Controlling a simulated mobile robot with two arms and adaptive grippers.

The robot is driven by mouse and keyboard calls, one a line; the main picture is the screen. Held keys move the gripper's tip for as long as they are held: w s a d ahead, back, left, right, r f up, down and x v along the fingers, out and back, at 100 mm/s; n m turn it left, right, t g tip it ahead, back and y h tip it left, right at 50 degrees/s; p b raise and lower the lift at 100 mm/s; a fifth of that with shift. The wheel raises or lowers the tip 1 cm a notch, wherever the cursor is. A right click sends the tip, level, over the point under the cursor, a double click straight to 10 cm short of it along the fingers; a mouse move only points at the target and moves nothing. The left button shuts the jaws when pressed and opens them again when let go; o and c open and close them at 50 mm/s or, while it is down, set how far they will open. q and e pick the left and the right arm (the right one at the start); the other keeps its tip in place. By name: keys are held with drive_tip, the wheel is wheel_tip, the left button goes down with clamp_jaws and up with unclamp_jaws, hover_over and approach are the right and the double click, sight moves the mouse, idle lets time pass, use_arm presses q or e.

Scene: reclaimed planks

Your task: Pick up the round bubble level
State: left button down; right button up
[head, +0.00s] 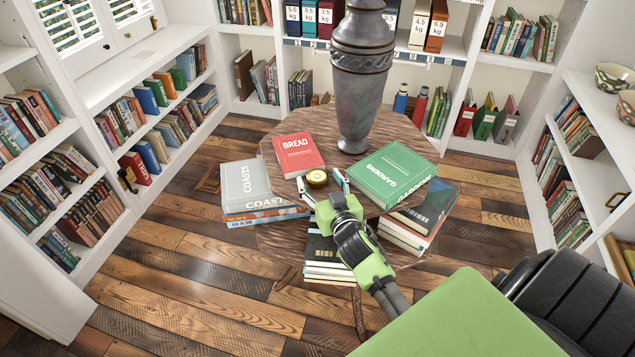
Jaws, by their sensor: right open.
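The round bubble level (316,177) is a small brass-coloured disc with a pale yellowish top. It lies on the round wooden table (400,128), just in front of a red book. My right gripper (322,184) is green and black, with its arm coming in from the lower right. Its jaws are open, with one fingertip to the left of the level and one to the right. The level is at the mouth of the jaws, near the tips; I cannot tell whether either finger touches it. My left gripper is not in the head view.
The red BREAD book (298,155) lies behind the level. A green GARDENS book (393,174) lies to the right. A tall grey vase (360,75) stands behind. A COASTS book (246,185) tops a stack at left. White bookshelves surround the wooden floor.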

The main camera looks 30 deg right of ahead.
drive_tip(key=shift+x, duration=1.2)
drive_tip(key=shift+s+a+f, duration=0.1)
drive_tip(key=c, duration=1.3)
